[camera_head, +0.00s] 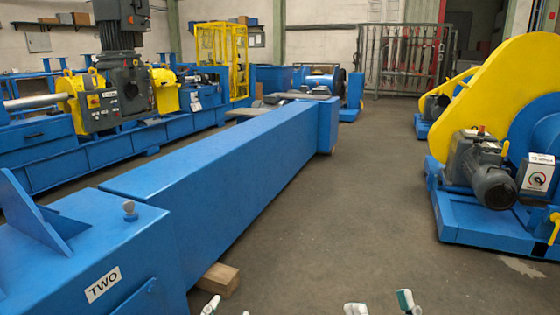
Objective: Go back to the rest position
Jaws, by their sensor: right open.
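The tips of my right gripper (381,305) show at the bottom edge, right of centre. They are light with dark green pads, stand apart and hold nothing that I can see.
A long blue beam machine (215,150) marked "TWO" runs from the lower left to the middle. A wooden block (219,280) lies under it. A blue and yellow machine with a grey motor (482,165) stands right. The concrete floor (350,215) between them is clear.

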